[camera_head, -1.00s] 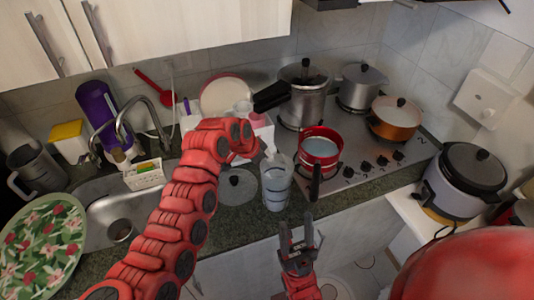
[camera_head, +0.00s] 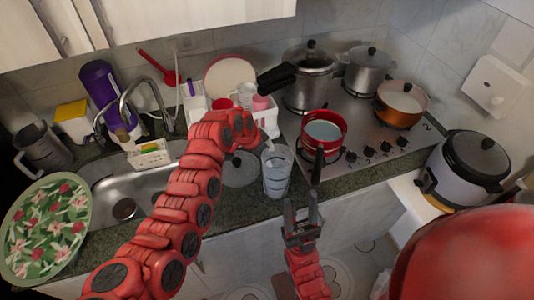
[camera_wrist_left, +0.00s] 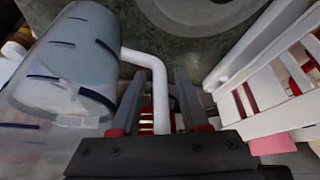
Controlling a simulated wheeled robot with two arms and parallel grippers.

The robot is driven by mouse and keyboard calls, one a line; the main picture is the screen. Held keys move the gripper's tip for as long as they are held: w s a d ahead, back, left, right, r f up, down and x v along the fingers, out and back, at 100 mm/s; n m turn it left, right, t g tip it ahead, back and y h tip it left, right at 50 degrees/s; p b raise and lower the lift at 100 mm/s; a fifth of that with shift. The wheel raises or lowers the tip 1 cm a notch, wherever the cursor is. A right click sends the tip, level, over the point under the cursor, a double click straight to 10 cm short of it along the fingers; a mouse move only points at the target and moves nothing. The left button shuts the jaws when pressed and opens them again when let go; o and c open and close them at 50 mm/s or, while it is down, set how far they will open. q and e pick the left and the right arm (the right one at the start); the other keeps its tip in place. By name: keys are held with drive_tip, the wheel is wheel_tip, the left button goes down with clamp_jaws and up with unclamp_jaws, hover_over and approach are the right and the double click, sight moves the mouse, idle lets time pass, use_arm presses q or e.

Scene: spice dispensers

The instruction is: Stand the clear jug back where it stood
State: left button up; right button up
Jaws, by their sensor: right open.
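The clear jug (camera_head: 277,174) is upright near the front edge of the counter, right of the sink. I cannot tell whether its base touches the counter. My left gripper (camera_wrist_left: 160,80) has its fingers on either side of the jug's white handle (camera_wrist_left: 158,66). In the left wrist view the jug's blue-marked body (camera_wrist_left: 60,75) fills the left side. In the head view my left arm hides most of that gripper. My right gripper (camera_head: 301,204) is open and empty, in front of the counter's edge and below the red pan's handle.
A round lid (camera_head: 240,169) lies on the counter left of the jug. A white rack (camera_head: 263,118) stands behind. The red pan (camera_head: 324,130) sits on the stove to the right, its handle reaching forward. The sink (camera_head: 150,182) is on the left.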

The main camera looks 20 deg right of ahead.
use_arm(q)
drive_tip(key=shift+r, duration=0.2)
drive_tip(key=shift+s+a+r, duration=0.1)
drive_tip(key=shift+r, duration=0.05)
drive_tip(key=b+v, duration=0.4)
drive_tip(key=v, duration=0.7)
drive_tip(key=shift+r+b, duration=0.2)
drive_tip(key=shift+b, duration=0.1)
drive_tip(key=shift+a, duration=0.15)
drive_tip(key=shift+a, duration=0.15)
